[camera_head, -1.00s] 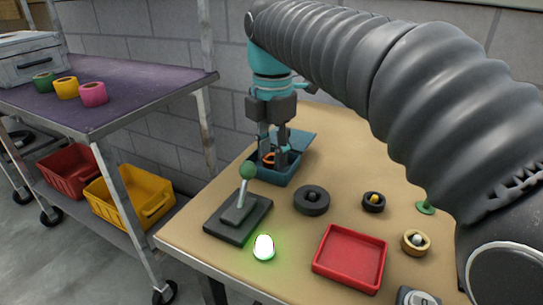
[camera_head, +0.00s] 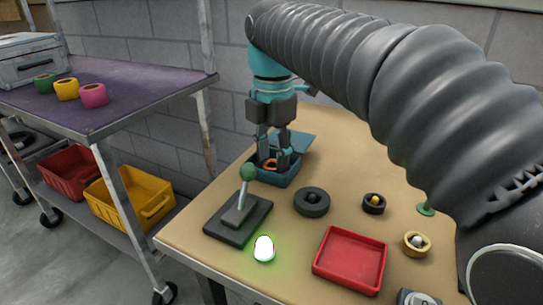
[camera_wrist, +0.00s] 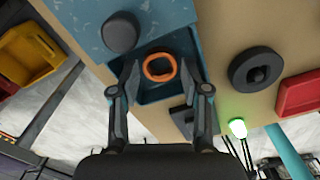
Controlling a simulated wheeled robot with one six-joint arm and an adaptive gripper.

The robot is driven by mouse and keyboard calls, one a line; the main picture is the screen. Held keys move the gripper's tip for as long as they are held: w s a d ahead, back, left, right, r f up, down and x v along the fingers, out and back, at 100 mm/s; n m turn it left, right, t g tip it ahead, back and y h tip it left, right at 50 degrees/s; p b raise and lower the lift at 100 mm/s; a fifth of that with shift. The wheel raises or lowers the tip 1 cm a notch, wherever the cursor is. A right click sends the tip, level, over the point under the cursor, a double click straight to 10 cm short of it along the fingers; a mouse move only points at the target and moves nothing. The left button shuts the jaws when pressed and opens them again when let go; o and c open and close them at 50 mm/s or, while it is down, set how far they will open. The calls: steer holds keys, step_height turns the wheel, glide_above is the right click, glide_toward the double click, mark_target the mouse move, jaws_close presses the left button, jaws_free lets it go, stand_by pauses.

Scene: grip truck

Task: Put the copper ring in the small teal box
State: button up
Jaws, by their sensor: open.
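The copper ring (camera_wrist: 160,67) lies inside the small teal box (camera_wrist: 150,95), between my spread fingertips in the wrist view. The ring (camera_head: 270,164) also shows in the head view, low in the box (camera_head: 277,180). The teal box has its lid folded back behind it. My gripper (camera_head: 276,162) points down over the box with its fingers apart, and the ring is not clasped. It also shows in the wrist view (camera_wrist: 161,75). Its fingers partly hide the box's inside in the head view.
A lever with a green knob (camera_head: 248,172) stands close in front of the box. A lit green lamp (camera_head: 264,248), a dark ring-shaped part (camera_head: 311,202) and a red tray (camera_head: 350,259) are nearby. A cart (camera_head: 120,95) with tape rolls stands at left.

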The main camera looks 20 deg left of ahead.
step_height(320, 180, up, 7)
stand_by(0.3)
steer(key=shift+f, duration=0.1)
stand_by(0.9)
